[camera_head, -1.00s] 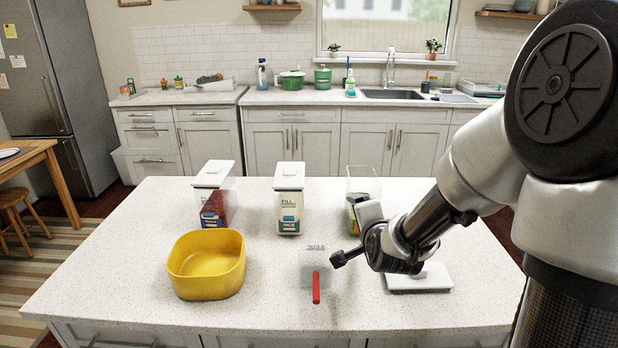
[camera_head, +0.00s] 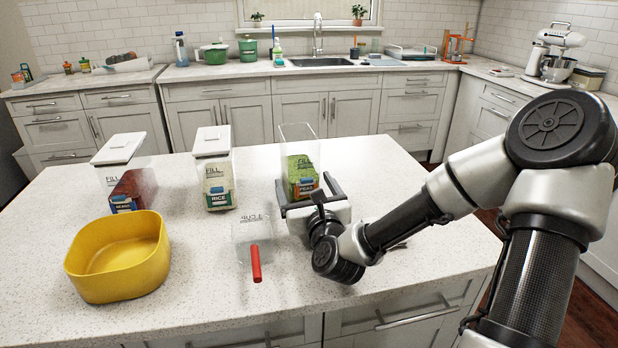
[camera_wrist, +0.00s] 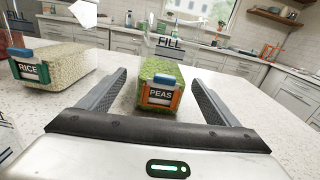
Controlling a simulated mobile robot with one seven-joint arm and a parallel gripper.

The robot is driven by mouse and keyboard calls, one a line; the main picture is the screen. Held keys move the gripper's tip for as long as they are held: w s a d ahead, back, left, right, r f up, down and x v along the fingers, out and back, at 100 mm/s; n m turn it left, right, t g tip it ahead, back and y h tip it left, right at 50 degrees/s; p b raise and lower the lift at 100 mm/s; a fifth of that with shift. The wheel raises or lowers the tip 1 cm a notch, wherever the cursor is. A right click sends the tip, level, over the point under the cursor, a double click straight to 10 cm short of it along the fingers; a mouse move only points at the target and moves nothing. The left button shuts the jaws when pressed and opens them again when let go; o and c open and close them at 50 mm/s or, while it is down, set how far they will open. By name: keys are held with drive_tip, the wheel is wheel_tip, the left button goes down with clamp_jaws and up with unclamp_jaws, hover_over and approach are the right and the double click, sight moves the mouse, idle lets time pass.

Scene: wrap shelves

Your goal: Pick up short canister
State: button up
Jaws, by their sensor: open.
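A clear lidless canister (camera_head: 299,150) with green peas and an orange label stands upright on the white island, right of two lidded ones. In the wrist view the peas canister (camera_wrist: 160,92) is ahead, centred between my two fingers. My gripper (camera_head: 309,188) is open and empty, just in front of it, with its fingertips close to its lower part. I cannot tell if they touch. The rice canister (camera_head: 214,180) and the dark-bean canister (camera_head: 128,180) have white lids. The rice canister (camera_wrist: 52,66) is left of my fingers in the wrist view.
A yellow bowl (camera_head: 120,262) sits at the left of the island. A clear measuring cup with a red handle (camera_head: 256,263) lies in front, left of my gripper. The island's right side is clear. Back counters hold pots and a mixer (camera_head: 556,52).

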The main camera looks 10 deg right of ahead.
drive_tip(key=shift+w+m, duration=0.3)
drive_tip(key=shift+w, duration=0.4)
drive_tip(key=w, duration=0.2)
drive_tip(key=w+b, duration=0.1)
drive_tip(key=w, duration=0.1)
drive_tip(key=w+r, duration=0.1)
drive_tip(key=w, duration=0.1)
drive_tip(key=shift+w+d+r+b, duration=0.1)
drive_tip(key=shift+w+b, duration=0.2)
drive_tip(key=c, duration=1.6)
drive_tip(key=shift+r, duration=0.2)
drive_tip(key=shift+c, duration=0.6)
